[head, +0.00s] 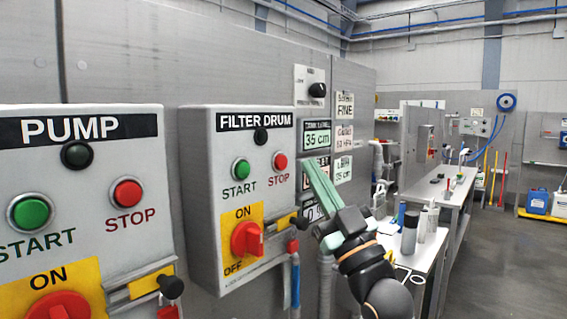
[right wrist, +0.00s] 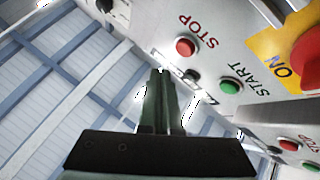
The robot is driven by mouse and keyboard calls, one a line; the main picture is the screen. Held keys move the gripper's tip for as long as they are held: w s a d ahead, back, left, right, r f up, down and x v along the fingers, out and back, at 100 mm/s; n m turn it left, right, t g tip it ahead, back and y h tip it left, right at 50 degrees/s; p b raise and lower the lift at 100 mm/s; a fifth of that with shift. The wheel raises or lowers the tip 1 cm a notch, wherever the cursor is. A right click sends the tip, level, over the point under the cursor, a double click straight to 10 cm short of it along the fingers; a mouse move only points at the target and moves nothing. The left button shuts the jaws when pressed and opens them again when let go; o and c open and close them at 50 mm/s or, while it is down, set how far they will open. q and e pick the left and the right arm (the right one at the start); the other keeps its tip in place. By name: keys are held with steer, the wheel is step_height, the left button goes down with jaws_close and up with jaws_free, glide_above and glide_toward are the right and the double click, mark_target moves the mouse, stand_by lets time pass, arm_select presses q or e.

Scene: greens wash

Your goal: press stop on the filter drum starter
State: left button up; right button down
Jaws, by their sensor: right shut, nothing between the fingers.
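The filter drum starter (head: 208,190) is a grey box on the wall in the middle of the head view. Its red stop button (head: 280,161) is at the upper right, beside the green start button (head: 240,169). A red rotary switch (head: 247,238) sits on a yellow ON/OFF plate below. My right gripper (head: 316,172) is shut and empty, just right of the stop button and apart from it. In the right wrist view the red stop button (right wrist: 185,47) shows beyond and above the fingertips (right wrist: 160,75). My left gripper is not in view.
A pump starter box (head: 88,175) with its own start and stop buttons stands at the left. Display panels (head: 317,139) and a black knob (head: 317,90) are on the wall behind my gripper. A bench with bottles (head: 410,232) stands at the right; open floor lies beyond.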

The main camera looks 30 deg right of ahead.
steer(key=shift+s+d, duration=0.25)
steer(key=shift+s, duration=0.35)
steer(key=shift+s+d, duration=0.25)
steer(key=shift+s, duration=0.3)
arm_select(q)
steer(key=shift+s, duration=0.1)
